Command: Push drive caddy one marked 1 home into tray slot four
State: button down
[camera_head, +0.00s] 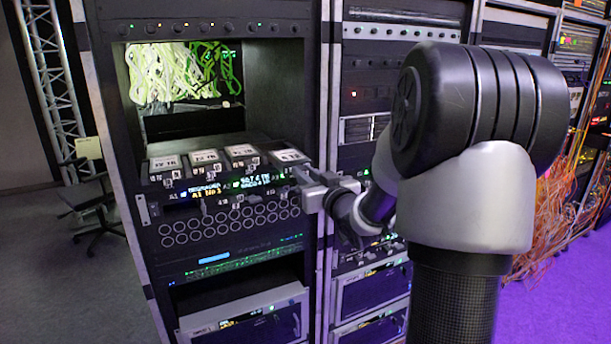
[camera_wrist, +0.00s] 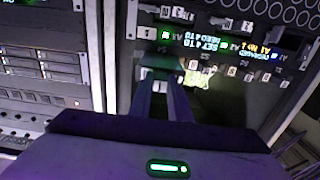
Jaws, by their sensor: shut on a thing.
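The tray (camera_head: 262,188) is an open shelf in the left rack, with several dark drive caddies bearing white labels side by side. The rightmost caddy (camera_head: 289,156), in the tray's right-hand place, sits farther forward than its neighbours. I take it as drive caddy one; its number is too small to read. My gripper (camera_head: 306,178) is at the front of this caddy, at the tray's right end. In the wrist view my gripper's fingers (camera_wrist: 163,86) are close together on the caddy's dark front (camera_wrist: 160,73). The jaws hide much of the contact.
The other caddies (camera_head: 203,158) fill the places to the left. Small lit displays (camera_head: 212,189) run along the tray front, above a panel of round ports (camera_head: 225,223). A rack post (camera_head: 325,120) stands just right of the tray. Orange cables (camera_head: 560,225) hang at the far right.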

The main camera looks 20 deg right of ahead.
aim_at(300, 166)
jog(key=shift+w, duration=0.15)
jog(key=shift+w+b, duration=0.3)
jog(key=shift+w, duration=0.9)
jog(key=shift+w, duration=0.15)
jog(key=shift+w+a+r+b, duration=0.1)
jog(key=shift+w+b, duration=0.2)
jog(key=shift+w, duration=1.15)
jog(key=shift+w+a+b, duration=0.1)
jog(key=shift+w+b, duration=0.2)
jog(key=shift+w, duration=1.15)
jog(key=shift+w, duration=0.3)
jog(key=shift+w, duration=0.5)
jog(key=c, duration=1.6)
grip_release()
jog(key=shift+o, duration=0.2)
jog(key=shift+s, duration=0.1)
